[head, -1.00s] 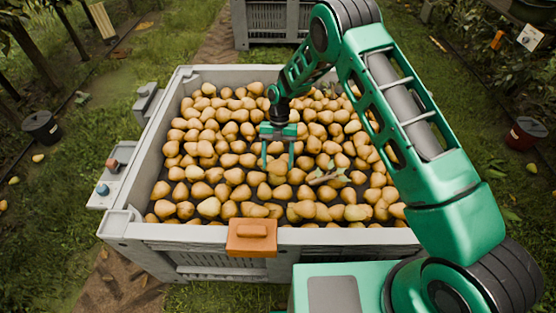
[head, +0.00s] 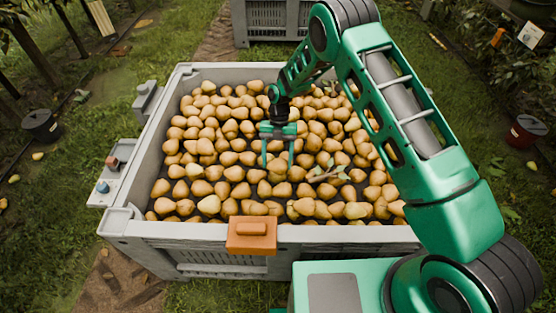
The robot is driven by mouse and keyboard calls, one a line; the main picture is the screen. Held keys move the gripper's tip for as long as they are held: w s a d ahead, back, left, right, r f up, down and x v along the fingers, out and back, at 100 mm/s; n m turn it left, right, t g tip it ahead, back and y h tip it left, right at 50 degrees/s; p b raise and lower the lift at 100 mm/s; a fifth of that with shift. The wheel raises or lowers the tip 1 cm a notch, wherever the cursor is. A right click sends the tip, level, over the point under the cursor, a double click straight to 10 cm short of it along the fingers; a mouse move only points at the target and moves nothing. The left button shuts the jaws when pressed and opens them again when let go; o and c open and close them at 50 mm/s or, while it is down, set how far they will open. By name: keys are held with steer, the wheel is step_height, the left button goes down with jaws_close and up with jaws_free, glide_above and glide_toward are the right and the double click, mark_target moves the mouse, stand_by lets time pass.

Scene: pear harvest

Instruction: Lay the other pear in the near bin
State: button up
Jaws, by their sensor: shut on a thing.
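The near bin (head: 190,85) is a large grey crate filled with yellow-brown pears, its rim in full view around most of the heap. My gripper (head: 277,163) points down over the middle of the heap, with its two green fingers among the pears. It is shut on a pear (head: 277,160) that shows between the fingers. This pear is hard to tell from those around it, and I cannot tell whether it touches the heap.
A leafy twig (head: 327,174) lies on the pears right of my gripper. An orange block (head: 251,235) sits on the bin's front rim. Another grey bin (head: 268,22) stands behind. Dark buckets stand in the grass left (head: 41,126) and right (head: 526,131).

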mark_target(277, 167)
steer(key=shift+f, duration=2.2)
stand_by(1.3)
steer(key=o, duration=1.3)
steer(key=shift+c, duration=0.2)
